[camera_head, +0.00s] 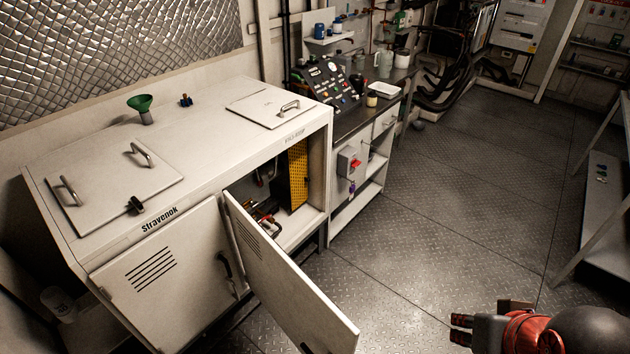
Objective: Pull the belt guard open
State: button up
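The yellow perforated belt guard (298,174) stands upright inside the right bay of the white cabinet, by the bay's right wall. I cannot tell whether it is ajar, as its lower part and hinge side are partly hidden. The right cabinet door (285,290) is swung open toward the floor in front. Red and metal machine parts (265,222) show low in the bay, left of the guard. My gripper (463,329) is at the bottom right, over the floor, well apart from the guard and the door. Its finger opening is not clear from this angle, and nothing shows in it.
The left cabinet door (165,285) is shut. The open door juts into the floor space before the bay. A bench with a control panel (332,85) and a red switch (349,163) adjoins the cabinet. Diamond-plate floor (440,215) is clear right of the cabinet; a rack (605,215) stands far right.

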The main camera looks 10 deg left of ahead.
aim_at(297, 152)
jog(key=i+l+z, duration=0.1)
jog(key=i+l, duration=0.15)
jog(key=i, duration=0.2)
jog(key=i+l, duration=0.2)
jog(key=i, duration=0.25)
jog(key=i+l+z, duration=0.15)
jog(key=i, duration=0.3)
jog(key=i+j+u, duration=0.2)
jog(key=i+u, duration=0.25)
jog(key=i, duration=0.15)
jog(key=i+u, duration=0.4)
jog(key=i, duration=0.25)
jog(key=i+l+u, duration=0.25)
jog(key=i+u, duration=0.2)
jog(key=i, duration=0.15)
